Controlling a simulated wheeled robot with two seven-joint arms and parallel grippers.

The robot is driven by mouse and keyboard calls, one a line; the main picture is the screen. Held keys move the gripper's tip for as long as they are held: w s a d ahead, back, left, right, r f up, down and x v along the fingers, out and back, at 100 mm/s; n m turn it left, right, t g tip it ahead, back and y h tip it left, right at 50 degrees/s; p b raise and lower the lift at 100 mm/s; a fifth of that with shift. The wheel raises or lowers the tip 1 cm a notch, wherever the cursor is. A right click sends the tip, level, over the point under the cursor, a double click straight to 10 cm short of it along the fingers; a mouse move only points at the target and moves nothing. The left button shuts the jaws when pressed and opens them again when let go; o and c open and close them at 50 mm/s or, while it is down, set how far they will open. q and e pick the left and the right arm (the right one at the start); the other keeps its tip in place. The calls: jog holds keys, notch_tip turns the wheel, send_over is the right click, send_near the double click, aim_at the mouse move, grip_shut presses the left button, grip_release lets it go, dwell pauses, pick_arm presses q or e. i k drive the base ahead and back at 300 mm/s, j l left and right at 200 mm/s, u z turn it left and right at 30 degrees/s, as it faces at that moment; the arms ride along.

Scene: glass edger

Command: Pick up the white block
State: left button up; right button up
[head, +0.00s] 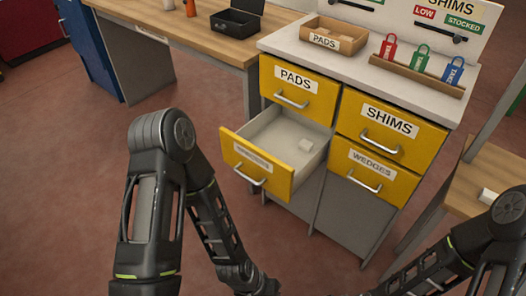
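A small white block (305,146) lies inside an open yellow-fronted drawer (257,166), towards its right back part. The drawer is pulled out of the left side of the cabinet, below the PADS drawer. Another small white block-like piece (488,195) lies on a wooden surface at the right edge, partly hidden by my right arm. My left arm comes down in front of the drawer and runs out at the bottom edge. My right arm fills the lower right corner. Neither gripper's fingers show.
The shut drawers PADS (297,88), SHIMS (391,130) and WEDGES (372,170) surround the open one. On the cabinet top stand a wooden PADS tray (333,36) and a rack with red, green and blue tags (416,76). A black box (235,24) sits on the left bench.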

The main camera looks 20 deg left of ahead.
aim_at(487, 196)
jog(key=z, duration=1.2)
jog(key=i+l+z, duration=0.2)
jog(key=k+j, duration=0.1)
